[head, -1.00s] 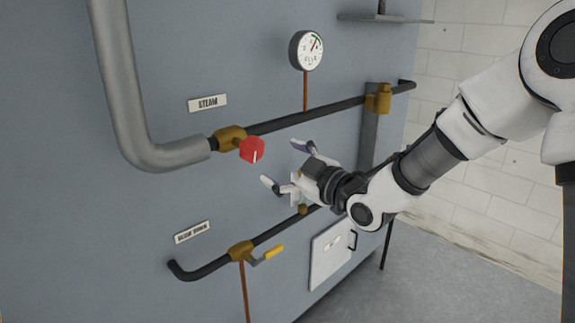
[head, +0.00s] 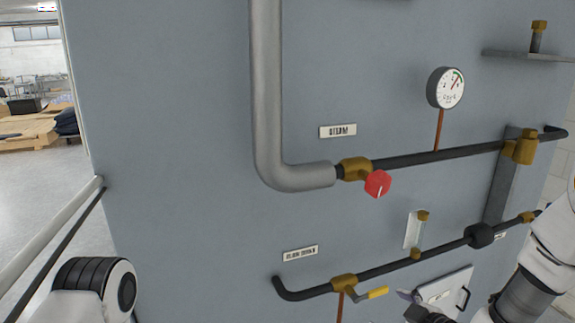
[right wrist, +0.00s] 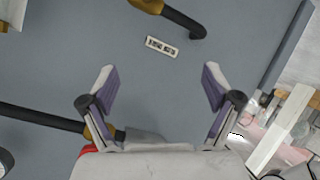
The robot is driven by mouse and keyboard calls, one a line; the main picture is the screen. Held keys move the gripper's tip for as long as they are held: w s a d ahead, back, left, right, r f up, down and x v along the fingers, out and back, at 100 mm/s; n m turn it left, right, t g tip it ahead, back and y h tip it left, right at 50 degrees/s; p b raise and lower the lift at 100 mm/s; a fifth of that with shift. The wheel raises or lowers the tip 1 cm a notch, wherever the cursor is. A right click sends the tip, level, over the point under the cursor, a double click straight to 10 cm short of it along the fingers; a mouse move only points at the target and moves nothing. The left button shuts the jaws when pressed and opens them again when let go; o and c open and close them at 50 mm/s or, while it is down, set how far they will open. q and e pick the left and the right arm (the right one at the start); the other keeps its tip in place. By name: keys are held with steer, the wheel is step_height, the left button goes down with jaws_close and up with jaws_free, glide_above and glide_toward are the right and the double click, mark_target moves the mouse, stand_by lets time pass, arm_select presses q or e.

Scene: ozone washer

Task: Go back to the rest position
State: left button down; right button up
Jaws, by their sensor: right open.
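My right gripper (right wrist: 158,90) is open in the right wrist view, with nothing between its two fingers and the blue-grey panel beyond. In the head view it is at the bottom edge, lower right, mostly cut off, below the red knob and near the yellow lever. My left gripper is not in view; only a white part of my left arm shows at the lower left. The red knob (head: 378,184) sits on the brass steam valve (head: 355,168), apart from my right gripper. In the right wrist view my gripper body hides most of the red part at the lower left.
A thick grey pipe (head: 268,100) runs down to the steam valve. A dial gauge (head: 446,88) stands above the dark pipe. The yellow lever (head: 378,292) is on the lower pipe's valve. A white hatch (head: 443,288) is at the lower right. Open floor shows left of the panel.

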steer(key=s+f+m+g+h, duration=0.1)
steer(key=s+f+g, duration=0.1)
steer(key=s+f, duration=0.35)
steer(key=s+f+m+g, duration=0.1)
steer(key=s+f+g, duration=0.15)
steer(key=f, duration=0.65)
steer(key=s+d+f+m+g+h, duration=0.1)
steer(key=s+f+m+g+h, duration=0.1)
steer(key=s+f, duration=0.4)
steer(key=s+d+f+m+g+h, duration=0.1)
steer(key=s+f+m+g, duration=0.4)
steer(key=s, duration=1.2)
steer(key=shift+s+d+f+m+h, duration=0.3)
steer(key=shift+f+m+h, duration=0.2)
steer(key=shift+f+m, duration=0.35)
steer(key=shift+w+r, duration=0.1)
steer(key=shift+w, duration=0.05)
